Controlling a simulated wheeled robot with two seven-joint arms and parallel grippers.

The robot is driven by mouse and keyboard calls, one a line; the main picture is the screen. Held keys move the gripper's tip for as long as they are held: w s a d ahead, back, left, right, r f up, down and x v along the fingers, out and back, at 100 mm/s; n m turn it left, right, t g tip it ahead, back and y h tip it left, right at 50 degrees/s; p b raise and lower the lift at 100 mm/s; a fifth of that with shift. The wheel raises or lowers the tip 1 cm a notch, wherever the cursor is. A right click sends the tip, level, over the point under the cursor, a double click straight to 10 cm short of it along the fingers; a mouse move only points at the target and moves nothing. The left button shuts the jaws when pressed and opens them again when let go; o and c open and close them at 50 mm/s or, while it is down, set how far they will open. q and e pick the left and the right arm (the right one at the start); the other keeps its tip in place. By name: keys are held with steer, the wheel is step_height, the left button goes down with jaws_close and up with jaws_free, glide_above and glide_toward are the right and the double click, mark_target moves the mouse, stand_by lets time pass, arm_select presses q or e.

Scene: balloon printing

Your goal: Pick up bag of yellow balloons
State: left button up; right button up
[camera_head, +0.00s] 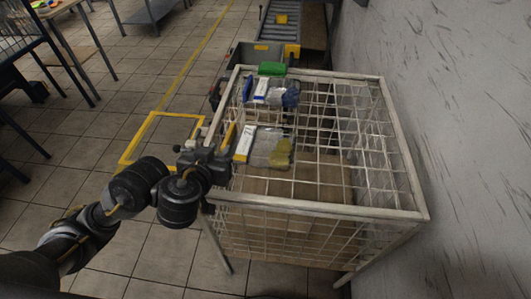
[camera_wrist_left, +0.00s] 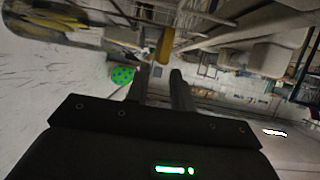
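The bag of yellow balloons (camera_head: 268,150) is a clear bag with a white and yellow header card and a yellow bunch at its right end. It lies on or in the top of a wire mesh basket (camera_head: 330,208). My left gripper (camera_head: 216,146) is just left of the bag, at the basket's left rim, apparently apart from it. In the left wrist view its two fingers (camera_wrist_left: 160,88) stand apart with nothing between them. I cannot surely identify the bag in that view. My right gripper is not in view.
A bag with blue contents (camera_head: 282,95) and a green item (camera_head: 271,68) lie farther back along the basket. A grey bin (camera_head: 245,56) stands behind it. A wall (camera_head: 460,110) is close on the right. Tiled floor with a yellow-marked square (camera_head: 128,152) is at left.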

mark_target(226, 139)
arm_select(q)
steer(key=shift+w, duration=0.1)
steer(key=shift+w, duration=0.3)
steer(key=b+x, duration=0.1)
steer(key=x, duration=0.2)
steer(key=shift+w, duration=0.4)
steer(key=shift+w+d+f+b, duration=0.1)
steer(key=shift+w+f+b, duration=0.15)
steer(key=shift+w, duration=0.2)
steer(key=shift+r, duration=0.15)
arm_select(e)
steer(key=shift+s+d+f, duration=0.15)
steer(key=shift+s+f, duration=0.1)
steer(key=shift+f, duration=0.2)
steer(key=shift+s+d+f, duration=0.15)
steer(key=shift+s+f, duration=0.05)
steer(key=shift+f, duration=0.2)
arm_select(q)
jaws_close()
